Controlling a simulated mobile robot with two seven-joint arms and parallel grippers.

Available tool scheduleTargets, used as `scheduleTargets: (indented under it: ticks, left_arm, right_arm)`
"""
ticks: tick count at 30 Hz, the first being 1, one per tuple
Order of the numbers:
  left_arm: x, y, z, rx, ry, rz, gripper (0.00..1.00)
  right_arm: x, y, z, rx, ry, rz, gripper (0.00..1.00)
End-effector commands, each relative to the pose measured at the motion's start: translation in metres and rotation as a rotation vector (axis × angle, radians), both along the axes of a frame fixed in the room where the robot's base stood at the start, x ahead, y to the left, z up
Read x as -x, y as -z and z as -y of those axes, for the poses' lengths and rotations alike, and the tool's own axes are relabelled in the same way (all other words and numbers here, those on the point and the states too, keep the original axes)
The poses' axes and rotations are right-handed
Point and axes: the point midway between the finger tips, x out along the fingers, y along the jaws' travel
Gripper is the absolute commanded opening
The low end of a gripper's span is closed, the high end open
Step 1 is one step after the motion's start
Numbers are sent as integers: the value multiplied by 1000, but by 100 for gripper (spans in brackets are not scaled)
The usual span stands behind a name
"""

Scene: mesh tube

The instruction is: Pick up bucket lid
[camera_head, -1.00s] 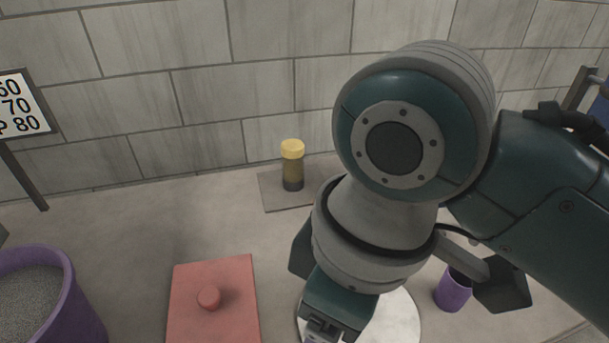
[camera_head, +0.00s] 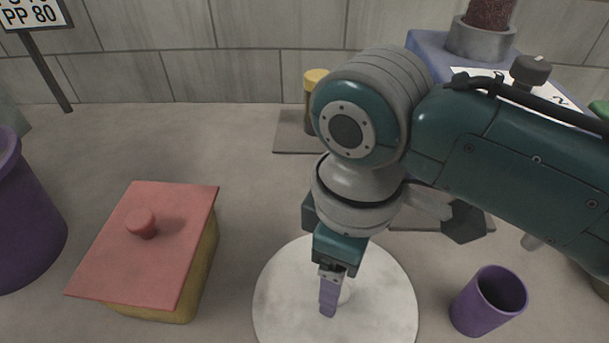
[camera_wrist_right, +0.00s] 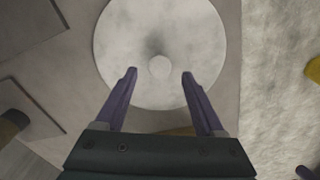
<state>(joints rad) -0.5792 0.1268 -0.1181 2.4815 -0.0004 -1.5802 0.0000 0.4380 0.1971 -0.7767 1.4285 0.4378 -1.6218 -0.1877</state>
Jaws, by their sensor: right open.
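The bucket lid (camera_head: 285,305) is a flat, pale round disc lying at the front middle of the head view. My right gripper (camera_head: 328,312) points down over it and hides part of its small central knob. In the right wrist view, the lid (camera_wrist_right: 120,45) and its knob (camera_wrist_right: 160,67) show clearly. I cannot tell the exact height of the fingertips over the lid. The purple bucket (camera_head: 28,225) stands at the left edge. My left gripper is not in view.
A yellow box with a red knobbed cover (camera_head: 165,255) stands left of the lid. A purple cup (camera_head: 470,310) stands close on its right. Behind are a yellow-capped jar (camera_head: 312,90) and a blue device (camera_head: 428,45). The surface between box and jar is clear.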

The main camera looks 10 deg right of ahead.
Motion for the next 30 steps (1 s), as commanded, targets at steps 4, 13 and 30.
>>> scheduleTargets:
  ticks: [4,13,30]
  left_arm:
    - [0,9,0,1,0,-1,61]
    - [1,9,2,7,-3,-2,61]
    - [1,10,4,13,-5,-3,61]
  right_arm:
    - [0,25,-1,0,0,-1,71]
    - [0,30,-1,-1,0,1,71]
    - [0,30,0,1,0,1,8]
